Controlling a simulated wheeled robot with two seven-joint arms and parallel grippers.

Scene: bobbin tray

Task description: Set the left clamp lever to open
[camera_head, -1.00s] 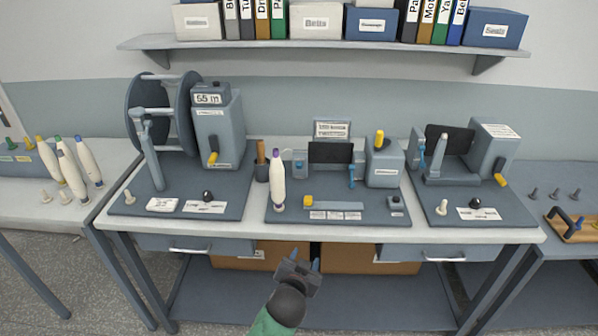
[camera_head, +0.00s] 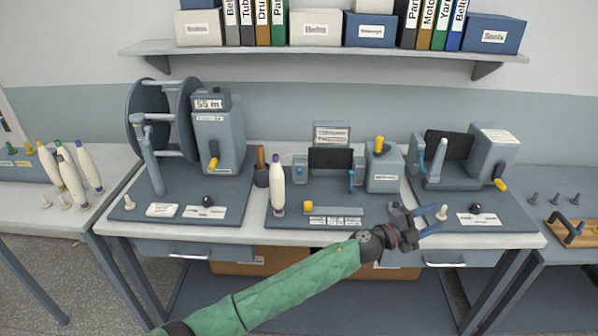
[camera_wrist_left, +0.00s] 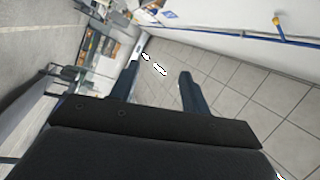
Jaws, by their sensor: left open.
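Three bench units carry levers: the left unit has a yellow-handled lever (camera_head: 213,162), the middle unit a yellow-topped lever (camera_head: 379,146) and a blue lever (camera_head: 351,181), and the right unit a blue lever (camera_head: 421,156) and a yellow handle (camera_head: 500,184). I cannot tell which is the left clamp lever, or its setting. My left gripper (camera_head: 428,219) is open and empty near the bench's front edge, between the middle and right units, apart from all levers. Its spread fingers also show in the left wrist view (camera_wrist_left: 157,82). My right gripper is out of view.
A white bobbin (camera_head: 278,188) with a purple tip stands at the middle unit's left. A shelf (camera_head: 320,51) with boxes and binders hangs above. Side tables flank the bench.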

